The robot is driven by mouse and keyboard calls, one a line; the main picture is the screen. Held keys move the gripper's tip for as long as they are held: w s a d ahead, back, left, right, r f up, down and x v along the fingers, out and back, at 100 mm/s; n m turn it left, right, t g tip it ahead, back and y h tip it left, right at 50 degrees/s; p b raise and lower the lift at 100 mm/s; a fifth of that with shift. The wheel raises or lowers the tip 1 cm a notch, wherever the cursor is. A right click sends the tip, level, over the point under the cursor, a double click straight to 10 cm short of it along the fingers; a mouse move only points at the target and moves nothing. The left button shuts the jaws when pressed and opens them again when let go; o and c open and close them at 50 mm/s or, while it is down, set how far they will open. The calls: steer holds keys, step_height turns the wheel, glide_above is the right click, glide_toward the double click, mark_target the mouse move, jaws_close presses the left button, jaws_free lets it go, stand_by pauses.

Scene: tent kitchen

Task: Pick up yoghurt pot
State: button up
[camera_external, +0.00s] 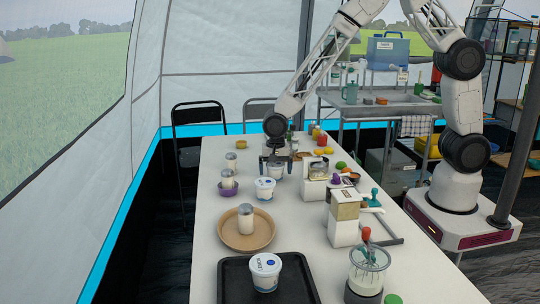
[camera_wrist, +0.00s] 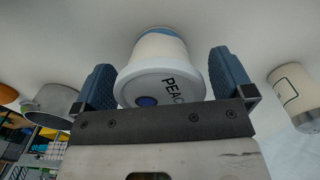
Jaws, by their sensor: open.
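A white yoghurt pot (camera_wrist: 165,75) with peach lettering on its lid stands between the two blue fingers of my gripper (camera_wrist: 161,62) in the wrist view. A gap shows on each side, so the fingers are around the pot but apart from it. In the external view my open gripper (camera_external: 275,160) is low over the table, and this pot (camera_external: 277,172) shows partly below it. A second yoghurt pot (camera_external: 265,190) stands just nearer the camera. A third pot (camera_external: 265,273), with a blue lid label, stands on a black tray (camera_external: 230,280).
A blender-like jar (camera_external: 368,268) stands at front right. The table's left edge is fairly clear.

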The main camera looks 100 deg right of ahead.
mark_target(276, 163)
steer(key=c, duration=0.9)
steer(key=shift+r, duration=0.1)
steer(key=shift+r, duration=4.9)
